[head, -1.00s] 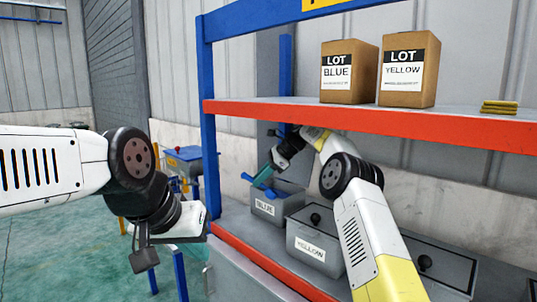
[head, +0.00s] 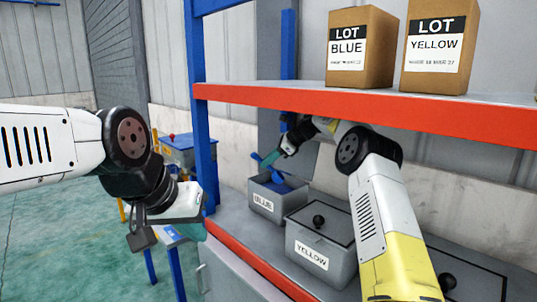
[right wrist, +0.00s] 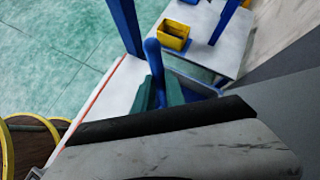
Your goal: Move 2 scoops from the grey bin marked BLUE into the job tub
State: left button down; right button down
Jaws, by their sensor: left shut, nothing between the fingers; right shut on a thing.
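The grey bin marked BLUE (head: 263,203) stands on the lower shelf with its top open and blue contents inside. My right gripper (head: 276,158) is shut on a blue scoop (head: 268,160) just above this bin. In the right wrist view the blue scoop (right wrist: 152,60) sticks up between the teal fingers of my right gripper (right wrist: 158,92); whether it carries anything is hidden. My left gripper (head: 198,230) is shut and empty, left of the rack. A yellow open tub (right wrist: 172,36) stands on a white surface; I cannot tell whether it is the job tub.
A lidded grey bin marked YELLOW (head: 312,262) stands beside the BLUE bin. The orange-edged upper shelf (head: 330,106) passes above, holding LOT BLUE (head: 360,48) and LOT YELLOW (head: 440,45) boxes. A blue rack post (head: 201,120) stands between my left gripper and the bins.

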notch_tip(320, 180, down, 8)
jog(key=shift+d+r, duration=0.25)
jog(key=shift+d, duration=0.15)
jog(key=shift+r, duration=0.1)
dwell(0.8)
jog(key=shift+r, duration=5.45)
